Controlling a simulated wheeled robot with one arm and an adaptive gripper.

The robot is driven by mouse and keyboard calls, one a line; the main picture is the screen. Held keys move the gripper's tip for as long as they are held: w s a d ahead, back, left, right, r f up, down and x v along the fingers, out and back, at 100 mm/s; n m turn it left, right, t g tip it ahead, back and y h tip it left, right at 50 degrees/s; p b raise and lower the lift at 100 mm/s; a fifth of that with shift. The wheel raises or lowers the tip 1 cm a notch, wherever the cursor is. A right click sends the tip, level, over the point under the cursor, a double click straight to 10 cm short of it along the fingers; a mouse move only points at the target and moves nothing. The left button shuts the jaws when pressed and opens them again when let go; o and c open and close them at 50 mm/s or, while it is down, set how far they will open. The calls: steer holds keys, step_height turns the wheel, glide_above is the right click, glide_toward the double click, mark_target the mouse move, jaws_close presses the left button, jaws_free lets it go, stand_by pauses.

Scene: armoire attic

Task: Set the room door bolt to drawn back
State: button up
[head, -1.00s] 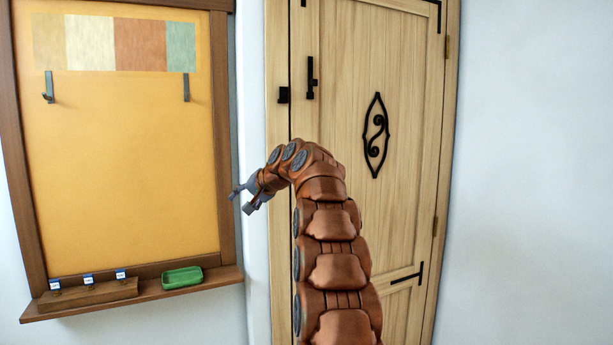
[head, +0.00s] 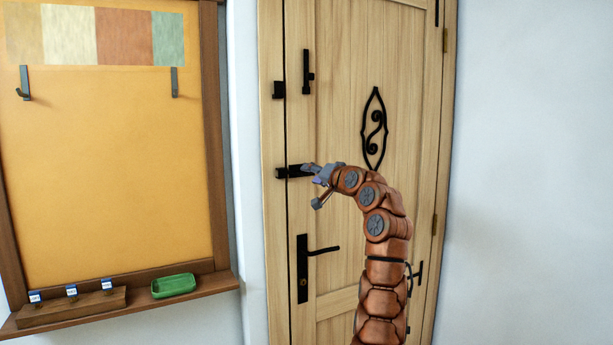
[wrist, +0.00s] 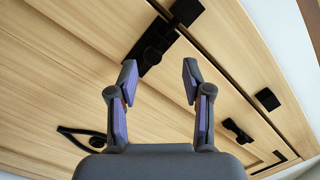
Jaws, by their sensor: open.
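The room door (head: 340,130) is pale wood and looks closed. A black horizontal bolt (head: 295,171) sits at its left edge, above the lever handle. The bolt's keeper (head: 281,173) is on the frame, across the seam. The bolt appears to reach the keeper, but my fingers partly cover its right end in the head view. In the wrist view the bolt (wrist: 150,48) with its round knob lies just beyond and between my fingertips, and the keeper (wrist: 187,12) is above it. My gripper (head: 312,186) is open and empty, close to the bolt's right end; contact is unclear.
A black lever handle (head: 303,268) projects right below my gripper. An upright black latch (head: 307,72) and a separate block (head: 278,90) are above. A scroll ornament (head: 375,130) is to the right. Left is an orange board (head: 105,170) with a ledge holding a green tray (head: 173,286).

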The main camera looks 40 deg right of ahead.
mark_target(307, 173)
steer(key=shift+t, duration=0.3)
steer(key=shift+w+d+f+p, duration=0.1)
steer(key=shift+w+d+p, duration=0.3)
steer(key=shift+w+p, duration=0.45)
steer(key=shift+w+d+f+p, duration=0.1)
steer(key=shift+w+d+p, duration=0.4)
steer(key=shift+w, duration=0.6)
steer(key=shift+w+d+f+p, duration=0.1)
steer(key=shift+w+d+p, duration=0.2)
steer(key=shift+w+p, duration=0.6)
steer(key=shift+w, duration=0.1)
steer(key=shift+c, duration=0.5)
steer(key=shift+r, duration=0.1)
steer(key=c, duration=0.8)
jaws_close()
